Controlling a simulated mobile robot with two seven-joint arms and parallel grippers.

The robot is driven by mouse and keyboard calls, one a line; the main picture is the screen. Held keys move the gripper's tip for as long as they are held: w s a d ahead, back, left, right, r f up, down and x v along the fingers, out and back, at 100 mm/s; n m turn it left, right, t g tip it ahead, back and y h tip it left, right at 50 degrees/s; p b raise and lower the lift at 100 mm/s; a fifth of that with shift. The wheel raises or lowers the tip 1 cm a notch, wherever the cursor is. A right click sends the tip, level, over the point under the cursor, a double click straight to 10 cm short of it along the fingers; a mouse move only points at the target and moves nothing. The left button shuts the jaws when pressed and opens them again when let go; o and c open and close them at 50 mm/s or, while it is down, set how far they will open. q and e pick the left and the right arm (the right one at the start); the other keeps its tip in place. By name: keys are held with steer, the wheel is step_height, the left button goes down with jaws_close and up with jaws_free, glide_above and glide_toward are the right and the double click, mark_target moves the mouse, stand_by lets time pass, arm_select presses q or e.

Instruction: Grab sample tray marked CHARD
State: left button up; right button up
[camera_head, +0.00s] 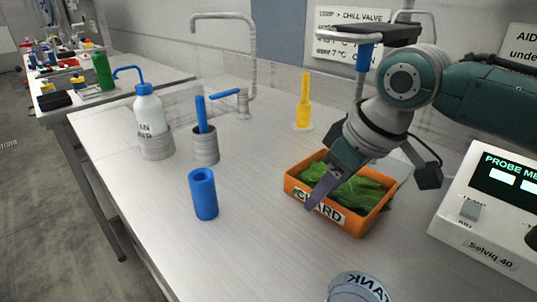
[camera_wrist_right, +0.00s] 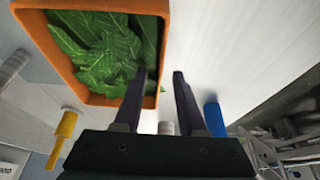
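The orange tray (camera_head: 353,228) marked CHARD sits on the bench, full of green leaves (camera_head: 357,190). Its label (camera_head: 321,208) is partly covered by a finger of my right gripper (camera_head: 317,196). The tray's orange wall also shows in the right wrist view (camera_wrist_right: 40,55). There my right gripper (camera_wrist_right: 163,72) is open, with one finger over the leaves just inside the wall and the other outside it. The wall runs between the fingers; I cannot tell whether either touches it. My left gripper is not in view.
A probe meter (camera_head: 490,225) stands right of the tray. A blue cylinder (camera_head: 204,195), a grey holder with a blue handle (camera_head: 205,147) and a white bottle (camera_head: 150,112) stand left. A yellow piece (camera_head: 303,103) is behind, and a round tank lid (camera_head: 357,289) is in front.

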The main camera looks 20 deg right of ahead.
steer(key=shift+x, duration=0.8)
steer(key=shift+c, duration=0.3)
jaws_close()
stand_by(0.5)
